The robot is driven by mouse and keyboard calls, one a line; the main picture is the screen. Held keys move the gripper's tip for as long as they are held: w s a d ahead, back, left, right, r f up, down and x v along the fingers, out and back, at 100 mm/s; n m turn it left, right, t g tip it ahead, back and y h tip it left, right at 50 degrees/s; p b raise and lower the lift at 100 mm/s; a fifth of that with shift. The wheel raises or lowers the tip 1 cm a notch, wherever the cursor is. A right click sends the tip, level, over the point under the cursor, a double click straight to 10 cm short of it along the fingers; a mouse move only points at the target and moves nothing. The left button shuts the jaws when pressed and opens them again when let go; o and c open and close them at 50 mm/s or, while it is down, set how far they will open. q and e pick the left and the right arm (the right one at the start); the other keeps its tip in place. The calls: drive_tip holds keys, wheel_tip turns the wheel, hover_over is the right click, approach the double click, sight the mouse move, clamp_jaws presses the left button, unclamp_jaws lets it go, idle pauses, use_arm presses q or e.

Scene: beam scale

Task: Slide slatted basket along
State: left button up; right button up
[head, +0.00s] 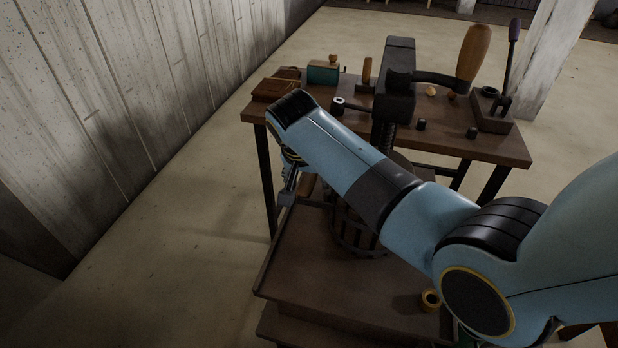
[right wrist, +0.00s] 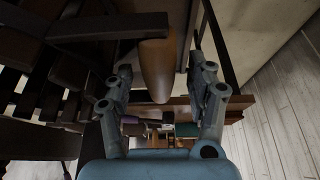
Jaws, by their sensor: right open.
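The slatted basket (head: 352,232) is dark wood and stands on the brown lower table. My right arm crosses in front of it and hides much of it in the head view. In the right wrist view its dark slats (right wrist: 50,105) fill the left side. My right gripper (head: 289,188) points down at the basket's left side. In the right wrist view the right gripper (right wrist: 160,66) is open, its fingers on either side of a rounded wooden handle (right wrist: 155,75). I cannot tell whether they touch it. My left gripper is not in view.
The lower table has a raised edge (head: 264,262) and bare room in front of the basket. Behind stands a workbench (head: 480,149) with a black press (head: 396,75), a green box (head: 323,72) and small parts. A wall runs along the left.

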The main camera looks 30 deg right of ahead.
drive_tip(key=shift+w+d+f, duration=0.1)
drive_tip(key=shift+d+f, duration=0.05)
drive_tip(key=shift+f, duration=0.25)
drive_tip(key=shift+c, duration=0.2)
drive_tip(key=c, duration=0.5)
clamp_jaws()
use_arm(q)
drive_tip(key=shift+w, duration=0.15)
